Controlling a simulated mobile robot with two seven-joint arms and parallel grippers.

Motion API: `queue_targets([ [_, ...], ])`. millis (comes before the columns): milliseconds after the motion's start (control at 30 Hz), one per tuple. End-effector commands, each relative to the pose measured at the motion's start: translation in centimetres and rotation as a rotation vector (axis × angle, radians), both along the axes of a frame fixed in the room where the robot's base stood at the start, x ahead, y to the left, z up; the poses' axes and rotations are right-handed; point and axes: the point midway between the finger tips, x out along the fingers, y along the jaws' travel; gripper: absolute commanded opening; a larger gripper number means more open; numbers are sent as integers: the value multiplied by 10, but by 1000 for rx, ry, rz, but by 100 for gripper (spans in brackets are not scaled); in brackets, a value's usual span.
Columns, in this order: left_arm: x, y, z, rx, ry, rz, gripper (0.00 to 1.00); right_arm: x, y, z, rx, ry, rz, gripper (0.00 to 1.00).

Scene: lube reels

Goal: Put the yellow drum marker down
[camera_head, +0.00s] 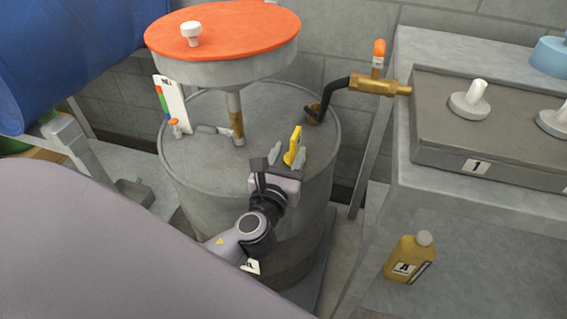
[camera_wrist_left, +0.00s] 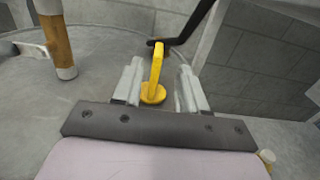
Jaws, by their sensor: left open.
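The yellow drum marker (camera_head: 294,146) stands upright on the top of the grey drum (camera_head: 190,165), near its right side. In the left wrist view the marker (camera_wrist_left: 155,75) has a round yellow base and a thin upright part. My left gripper (camera_head: 288,156) is open, with one finger on each side of the marker. In the left wrist view gaps show between the marker and both fingers (camera_wrist_left: 158,85). The base appears to rest on the drum top. My right gripper is not in view.
A black bent pipe with a brass valve (camera_head: 372,84) rises behind the marker. A grey bench (camera_head: 480,205) stands right, with a yellow bottle (camera_head: 408,258). A blue barrel (camera_head: 70,55) lies at left.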

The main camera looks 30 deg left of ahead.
Motion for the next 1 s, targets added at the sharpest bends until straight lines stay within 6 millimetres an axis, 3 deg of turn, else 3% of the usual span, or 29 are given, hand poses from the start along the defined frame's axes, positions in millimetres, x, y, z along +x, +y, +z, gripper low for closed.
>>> queue_targets([
  [100, -17, -4, 0, -1, 1, 1, 42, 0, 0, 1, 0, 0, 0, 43],
  [300, -32, -8, 0, -1, 0, 0, 42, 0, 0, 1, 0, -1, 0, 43],
  [1000, -33, -8, 1, -1, -1, 1, 42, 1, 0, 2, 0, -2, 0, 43],
])
